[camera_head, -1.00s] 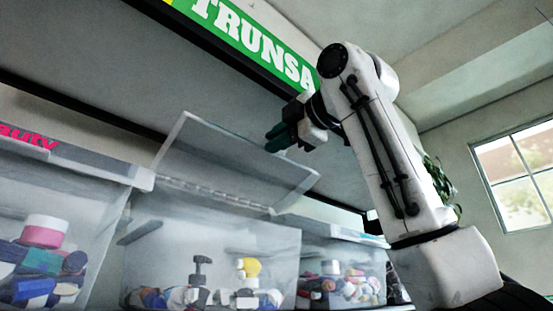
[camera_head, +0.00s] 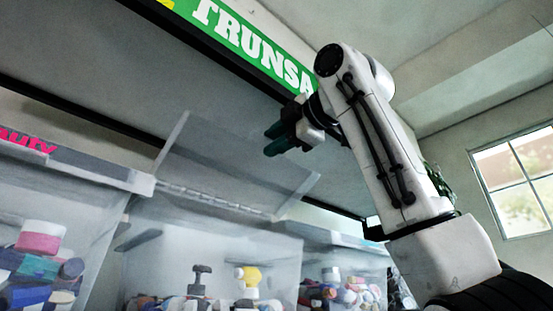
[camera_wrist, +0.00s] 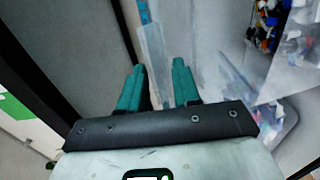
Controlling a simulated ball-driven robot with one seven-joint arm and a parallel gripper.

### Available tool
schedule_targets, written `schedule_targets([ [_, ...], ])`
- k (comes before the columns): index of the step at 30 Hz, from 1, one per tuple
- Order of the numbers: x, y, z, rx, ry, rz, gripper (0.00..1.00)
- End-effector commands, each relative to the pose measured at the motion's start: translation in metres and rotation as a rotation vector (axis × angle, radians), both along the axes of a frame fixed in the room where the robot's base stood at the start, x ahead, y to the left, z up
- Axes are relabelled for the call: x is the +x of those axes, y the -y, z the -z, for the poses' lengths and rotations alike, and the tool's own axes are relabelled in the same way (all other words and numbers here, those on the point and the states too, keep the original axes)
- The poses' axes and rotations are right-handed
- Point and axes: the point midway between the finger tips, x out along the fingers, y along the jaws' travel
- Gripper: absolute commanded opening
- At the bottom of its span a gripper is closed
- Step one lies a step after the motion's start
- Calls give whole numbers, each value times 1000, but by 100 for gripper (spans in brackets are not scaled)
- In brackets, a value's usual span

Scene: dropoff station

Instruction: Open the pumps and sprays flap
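The middle clear bin (camera_head: 185,245) holds pump bottles, including a dark-topped one (camera_head: 198,280) and one with a yellow top (camera_head: 250,278). Its clear flap (camera_head: 235,165) stands raised, tilted up and back from a hinge line along the bin's top. No label is readable on this bin. My gripper (camera_head: 270,142) is above the flap's upper right part in the head view; I cannot tell whether it touches. In the wrist view my gripper (camera_wrist: 158,64) shows two teal fingers apart with nothing held between them.
A left bin (camera_head: 60,210) with a pink partial label stands beside it, and a right bin (camera_head: 345,260) holds small containers. A green sign (camera_head: 250,40) and dark frame run above. A window (camera_head: 515,180) is at the right.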

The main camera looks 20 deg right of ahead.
Motion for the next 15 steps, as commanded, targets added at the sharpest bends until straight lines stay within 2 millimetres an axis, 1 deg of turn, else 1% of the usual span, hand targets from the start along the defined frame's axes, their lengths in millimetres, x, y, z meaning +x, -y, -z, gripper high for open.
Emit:
schedule_targets([
  [5,-1,1,0,0,1,0,32],
  [8,-8,3,1,-1,1,1,32],
  [11,-22,7,2,-1,3,1,32],
  [15,-49,16,2,-1,4,1,32],
])
